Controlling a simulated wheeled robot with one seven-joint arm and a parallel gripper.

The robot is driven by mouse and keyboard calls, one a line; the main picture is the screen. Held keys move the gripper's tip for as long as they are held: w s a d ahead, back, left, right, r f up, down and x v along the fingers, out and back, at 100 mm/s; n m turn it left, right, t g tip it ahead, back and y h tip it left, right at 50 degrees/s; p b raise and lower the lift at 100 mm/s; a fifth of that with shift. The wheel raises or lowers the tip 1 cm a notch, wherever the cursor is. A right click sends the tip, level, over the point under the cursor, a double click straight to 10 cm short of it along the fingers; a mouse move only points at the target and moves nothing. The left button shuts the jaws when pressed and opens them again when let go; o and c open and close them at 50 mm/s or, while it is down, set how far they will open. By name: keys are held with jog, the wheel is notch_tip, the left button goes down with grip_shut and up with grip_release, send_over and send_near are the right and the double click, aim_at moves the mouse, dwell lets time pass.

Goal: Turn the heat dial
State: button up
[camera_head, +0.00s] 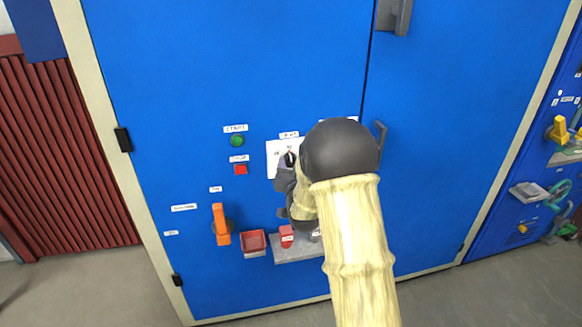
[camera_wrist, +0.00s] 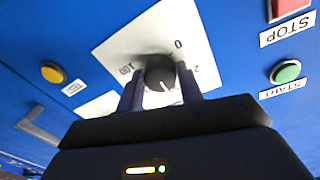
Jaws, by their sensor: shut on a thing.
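The heat dial (camera_wrist: 160,74) is a round dark knob with a pale pointer line, on a white scale plate (camera_wrist: 133,43) with marks such as 0 and 100. My gripper (camera_wrist: 160,88) has its two dark fingers on either side of the knob and is shut on it. In the head view the dial (camera_head: 290,159) shows as a small black knob on the white plate, with my gripper (camera_head: 287,170) at it. My arm hides the right part of the plate and the panel there.
A green START button (camera_head: 237,141) and a red STOP button (camera_head: 240,169) sit left of the plate. An orange lever (camera_head: 221,225), a red tray (camera_head: 253,242) and a grey shelf (camera_head: 290,252) with a red block are below. A yellow button (camera_wrist: 53,72) shows in the wrist view.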

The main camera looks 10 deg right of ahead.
jog(key=shift+f+n+b, duration=0.1)
jog(key=shift+n+b, duration=0.2)
jog(key=shift+b, duration=0.05)
jog(key=n+b, duration=0.4)
jog(key=n, duration=0.1)
jog(key=shift+f+n+b, duration=0.15)
jog(key=shift+n+b, duration=0.15)
jog(key=shift+b, duration=0.1)
jog(key=n+b, duration=0.2)
jog(key=n, duration=0.1)
jog(key=shift+d+n+t, duration=0.15)
jog(key=shift+n+t, duration=0.15)
jog(key=n+b, duration=0.2)
jog(key=n, duration=0.2)
jog(key=shift+y, duration=0.4)
jog(key=n+b, duration=0.3)
jog(key=n, duration=0.2)
jog(key=shift+d+n, duration=0.1)
jog(key=shift+n, duration=0.3)
jog(key=n+b, duration=0.1)
jog(key=n, duration=0.2)
jog(key=n+y+b, duration=0.1)
jog(key=n, duration=0.1)
jog(key=shift+r+b, duration=0.25)
jog(key=shift+b, duration=0.05)
jog(key=shift+n, duration=0.3)
